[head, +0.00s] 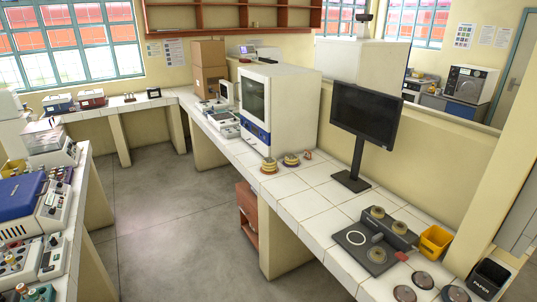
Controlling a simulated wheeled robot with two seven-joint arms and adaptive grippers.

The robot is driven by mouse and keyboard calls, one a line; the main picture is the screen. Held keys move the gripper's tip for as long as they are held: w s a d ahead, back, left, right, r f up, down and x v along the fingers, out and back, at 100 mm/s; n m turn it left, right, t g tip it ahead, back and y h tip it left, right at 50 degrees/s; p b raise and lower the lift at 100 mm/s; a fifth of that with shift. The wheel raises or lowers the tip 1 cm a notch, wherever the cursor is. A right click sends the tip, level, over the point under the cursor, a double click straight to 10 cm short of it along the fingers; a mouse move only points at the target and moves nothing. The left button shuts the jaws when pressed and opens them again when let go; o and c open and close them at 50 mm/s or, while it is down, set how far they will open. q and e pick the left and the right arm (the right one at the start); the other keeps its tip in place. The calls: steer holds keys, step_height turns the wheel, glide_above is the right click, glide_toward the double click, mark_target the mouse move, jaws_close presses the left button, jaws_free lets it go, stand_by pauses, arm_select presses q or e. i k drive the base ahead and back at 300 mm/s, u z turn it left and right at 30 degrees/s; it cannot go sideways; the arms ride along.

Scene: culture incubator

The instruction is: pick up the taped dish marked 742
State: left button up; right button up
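Several round dishes stand on the white tiled bench. One dish (377,212) and another dish (399,228) sit on a dark block, and a third dish (376,255) is on the dark plate in front of it. More dark round dishes (422,280) lie at the bench's near end. Two small stacks, one left (268,166) and one right (291,160), stand before the white incubator (268,105). No marking is readable, so I cannot tell which dish bears 742. Neither of my grippers is in view.
A black monitor (363,115) stands on the bench. A yellow bin (434,243) and a black bin labelled PAPER (487,280) are at the right. Other benches with instruments run along the left and back. The grey floor (170,220) between is clear.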

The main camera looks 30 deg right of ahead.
mark_target(266, 161)
steer(key=z, duration=0.3)
steer(key=i, duration=1.95)
steer(key=z, duration=1)
steer(key=i, duration=0.9)
steer(key=z, duration=0.2)
